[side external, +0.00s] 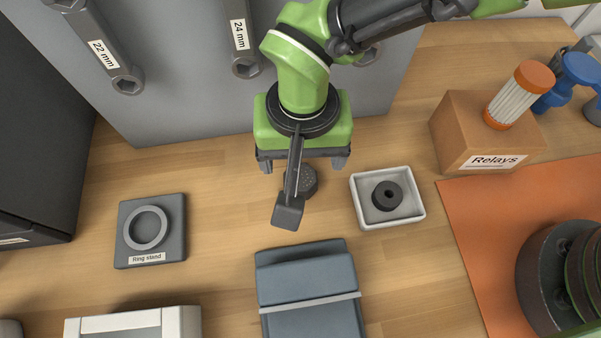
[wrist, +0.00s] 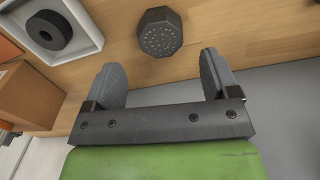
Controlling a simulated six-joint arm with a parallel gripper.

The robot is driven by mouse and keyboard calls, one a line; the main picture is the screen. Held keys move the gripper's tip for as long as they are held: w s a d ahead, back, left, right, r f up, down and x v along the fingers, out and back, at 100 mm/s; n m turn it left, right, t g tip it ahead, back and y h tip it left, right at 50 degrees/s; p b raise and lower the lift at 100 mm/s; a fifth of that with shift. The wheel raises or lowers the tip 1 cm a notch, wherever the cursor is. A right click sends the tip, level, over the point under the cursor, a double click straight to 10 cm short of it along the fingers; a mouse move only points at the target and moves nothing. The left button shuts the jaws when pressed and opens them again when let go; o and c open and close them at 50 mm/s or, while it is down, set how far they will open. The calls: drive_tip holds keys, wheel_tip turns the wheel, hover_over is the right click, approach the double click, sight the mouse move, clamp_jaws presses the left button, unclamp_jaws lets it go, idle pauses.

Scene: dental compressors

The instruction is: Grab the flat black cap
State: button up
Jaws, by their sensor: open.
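A dark octagonal piece with a perforated top (wrist: 160,32) lies on the wooden table; it looks most like the cap. In the side view this piece (side external: 309,181) is partly hidden by a dark arm-mounted part. My gripper (wrist: 161,68) is open and empty, its two grey fingers apart. The piece sits ahead of the fingertips, between their lines and not touching them. In the side view my gripper (side external: 303,164) points down just behind it. A black disc with a centre hole (side external: 387,196) lies in a white square tray (side external: 417,214), also seen in the wrist view (wrist: 48,30).
A cardboard relay box (side external: 457,125) stands right of the tray, beside an orange mat (side external: 470,215). A ring stand (side external: 151,250) is at left, a blue-grey case (side external: 305,270) in front. A grey panel with wrenches (side external: 190,80) is behind. Bare wood lies around the octagonal piece.

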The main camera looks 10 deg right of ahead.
sight(301, 173)
drive_tip(key=f, duration=0.4)
drive_tip(key=shift+s+a+f, duration=0.15)
drive_tip(key=shift+s+f, duration=0.1)
drive_tip(key=shift+f, duration=0.15)
drive_tip(key=c, duration=1)
